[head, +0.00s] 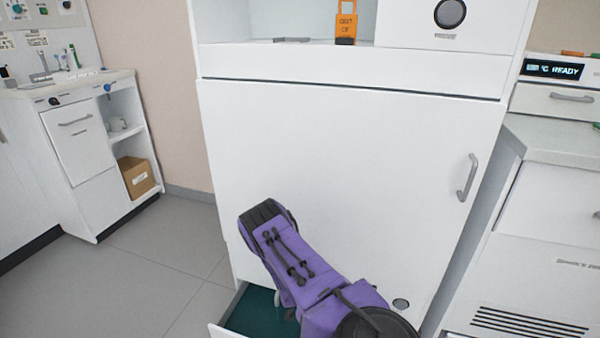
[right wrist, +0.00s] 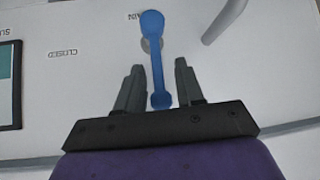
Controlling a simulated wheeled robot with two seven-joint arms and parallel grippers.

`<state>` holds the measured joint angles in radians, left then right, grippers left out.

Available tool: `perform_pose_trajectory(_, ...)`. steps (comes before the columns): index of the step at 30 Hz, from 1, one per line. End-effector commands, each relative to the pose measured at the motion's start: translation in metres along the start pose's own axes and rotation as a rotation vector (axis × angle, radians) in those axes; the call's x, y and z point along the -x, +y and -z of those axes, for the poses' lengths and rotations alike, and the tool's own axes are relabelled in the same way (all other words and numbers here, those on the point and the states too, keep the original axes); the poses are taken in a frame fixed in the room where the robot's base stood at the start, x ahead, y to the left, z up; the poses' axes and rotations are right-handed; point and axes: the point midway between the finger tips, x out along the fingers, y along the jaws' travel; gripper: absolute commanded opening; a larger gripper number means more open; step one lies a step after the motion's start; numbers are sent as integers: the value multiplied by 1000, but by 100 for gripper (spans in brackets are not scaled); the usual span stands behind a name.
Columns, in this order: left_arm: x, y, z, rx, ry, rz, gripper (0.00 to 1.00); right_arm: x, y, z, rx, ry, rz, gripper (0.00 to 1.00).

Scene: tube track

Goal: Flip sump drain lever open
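The blue drain lever (right wrist: 154,75) shows in the right wrist view on a white panel, with a round knob at each end and a grey pivot behind its upper part. It lies nearly straight up and down in that picture. A "CLOSED" label (right wrist: 62,53) is to its left, and another label sits by its top end. My right gripper (right wrist: 159,66) is open, its fingers on either side of the lever's lower part in the picture. I cannot tell whether they touch it. In the head view the lever and right gripper are not visible. My left gripper is not in view.
A white cabinet (head: 330,160) with a grey handle (head: 467,178) stands ahead. At its foot a drawer (head: 217,331) is open with a teal inside. An orange tag (head: 346,22) sits above. The right wrist view shows a dark-framed teal panel (right wrist: 8,85) and a grey bar (right wrist: 224,20).

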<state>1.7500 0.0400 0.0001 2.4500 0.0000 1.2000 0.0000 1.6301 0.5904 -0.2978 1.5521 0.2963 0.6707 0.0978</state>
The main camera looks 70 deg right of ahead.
Motion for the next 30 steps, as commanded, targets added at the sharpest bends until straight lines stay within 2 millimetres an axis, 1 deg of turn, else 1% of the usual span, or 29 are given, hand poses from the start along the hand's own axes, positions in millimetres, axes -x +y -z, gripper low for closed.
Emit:
perform_pose_trajectory(2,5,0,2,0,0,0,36,9,-1,2,1,-2,1,37)
perform_pose_trajectory(4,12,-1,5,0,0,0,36,23,-1,3,1,-2,1,37)
perform_pose_trajectory(9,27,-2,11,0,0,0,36,65,-1,4,2,-3,2,37)
perform_pose_trajectory(12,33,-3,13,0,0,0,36,86,-1,3,1,-2,1,37)
perform_pose_trajectory(15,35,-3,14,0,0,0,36,98,-1,2,2,-1,1,37)
perform_pose_trajectory(19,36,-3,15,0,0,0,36,104,0,1,0,0,1,37)
perform_pose_trajectory(30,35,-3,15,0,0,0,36,104,0,0,0,0,0,37)
